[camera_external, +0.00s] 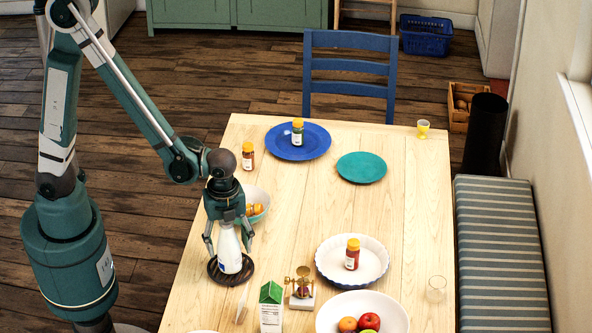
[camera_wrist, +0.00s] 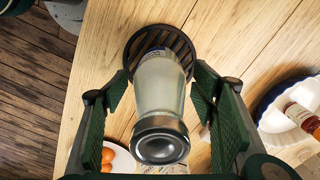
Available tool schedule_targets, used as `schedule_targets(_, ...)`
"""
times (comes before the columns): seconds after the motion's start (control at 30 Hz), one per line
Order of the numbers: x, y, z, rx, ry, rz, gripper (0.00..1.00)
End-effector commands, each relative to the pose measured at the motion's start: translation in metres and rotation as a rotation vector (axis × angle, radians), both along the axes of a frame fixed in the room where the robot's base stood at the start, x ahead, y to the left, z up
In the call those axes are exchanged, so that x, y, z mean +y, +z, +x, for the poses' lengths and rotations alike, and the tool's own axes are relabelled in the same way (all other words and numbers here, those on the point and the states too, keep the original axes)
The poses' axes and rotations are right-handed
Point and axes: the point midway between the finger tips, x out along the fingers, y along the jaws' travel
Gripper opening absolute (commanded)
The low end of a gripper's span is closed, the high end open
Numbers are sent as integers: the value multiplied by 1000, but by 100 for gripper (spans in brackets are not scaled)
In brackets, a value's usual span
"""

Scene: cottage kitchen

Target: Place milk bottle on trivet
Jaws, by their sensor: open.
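The milk bottle (camera_external: 230,254) is white and stands upright on the dark round slatted trivet (camera_external: 214,271) near the left side of the table. In the wrist view, the bottle (camera_wrist: 160,95) shows its metal-coloured cap towards the camera and its base over the trivet (camera_wrist: 135,46). My gripper (camera_external: 228,240) is above and around the bottle's upper part, pointing down. In the wrist view, my gripper's fingers (camera_wrist: 160,95) are spread on both sides of the bottle with a gap on each side. The bottle's top is hidden by my gripper in the external view.
A bowl with eggs (camera_external: 262,196) sits just behind my gripper. A white pie dish (camera_external: 329,265) and fruit bowl (camera_external: 395,312) lie farther right. The table's middle (camera_external: 310,205) is clear.

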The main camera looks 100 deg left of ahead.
Motion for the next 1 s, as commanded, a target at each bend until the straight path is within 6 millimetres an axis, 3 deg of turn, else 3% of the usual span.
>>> schedule_targets(0.7, 0, 83, -1, 0, 0, 0, 57)
schedule_targets(1.0, 0, 103, -1, 0, 0, 0, 57)
